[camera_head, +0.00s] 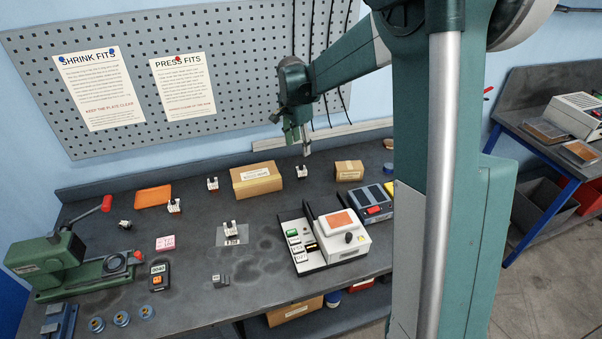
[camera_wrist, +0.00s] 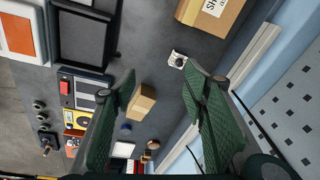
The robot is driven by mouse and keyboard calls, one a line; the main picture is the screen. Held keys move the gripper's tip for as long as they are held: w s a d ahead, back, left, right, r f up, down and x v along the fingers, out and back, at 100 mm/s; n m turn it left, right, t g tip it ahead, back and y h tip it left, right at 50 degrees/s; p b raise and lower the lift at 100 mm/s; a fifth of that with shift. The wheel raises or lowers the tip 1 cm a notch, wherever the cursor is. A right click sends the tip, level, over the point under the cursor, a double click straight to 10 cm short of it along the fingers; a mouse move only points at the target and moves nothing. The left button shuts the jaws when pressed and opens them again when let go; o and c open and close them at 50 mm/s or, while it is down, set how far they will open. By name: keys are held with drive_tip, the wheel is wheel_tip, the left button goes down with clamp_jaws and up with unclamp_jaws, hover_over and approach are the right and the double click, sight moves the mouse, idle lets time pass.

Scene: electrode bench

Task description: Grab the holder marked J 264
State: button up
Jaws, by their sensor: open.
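Several small holders with white and dark parts, some with red, stand on the bench. One holder (camera_head: 302,172) stands between two cardboard boxes, below my gripper (camera_head: 306,150). A small white holder (camera_wrist: 177,60) shows in the wrist view near the right fingertip, apart from it. Other holders are at the back left (camera_head: 213,184), by the orange tray (camera_head: 174,206), near the press (camera_head: 125,224) and on a clear plate (camera_head: 231,229). No holder's marking is readable, so I cannot tell which is J 264. My gripper (camera_wrist: 160,73) is open and empty above the bench.
A large cardboard box (camera_head: 256,180) and a smaller box (camera_head: 349,170) flank the holder below my gripper. A white device (camera_head: 342,240) and a blue-grey unit (camera_head: 372,203) stand in front. A green press (camera_head: 60,262) is at left. The pegboard wall (camera_head: 240,75) rises behind.

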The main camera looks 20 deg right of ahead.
sight(301, 169)
drive_tip(key=w+f+m, duration=0.1)
drive_tip(key=w+f, duration=0.2)
drive_tip(key=f, duration=0.1)
drive_tip(key=w+d+f+m+g, duration=0.1)
drive_tip(key=w+f, duration=0.2)
drive_tip(key=f, duration=0.2)
drive_tip(key=w+d+f+m, duration=0.1)
drive_tip(key=w+f+m, duration=0.1)
drive_tip(key=w+f, duration=0.1)
drive_tip(key=shift+d+f, duration=0.1)
drive_tip(key=shift+f, duration=0.8)
drive_tip(key=shift+w+f+g, duration=0.1)
drive_tip(key=shift+g, duration=0.2)
drive_tip(key=shift+d+f, duration=0.2)
drive_tip(key=shift+f, duration=1.05)
drive_tip(key=shift+d+f+p, duration=0.15)
drive_tip(key=shift+d+f, duration=0.1)
drive_tip(key=shift+f, duration=1.05)
drive_tip(key=shift+d+f+p, duration=0.15)
drive_tip(key=shift+d+f, duration=0.1)
drive_tip(key=shift+f, duration=1.05)
drive_tip(key=c, duration=1.2)
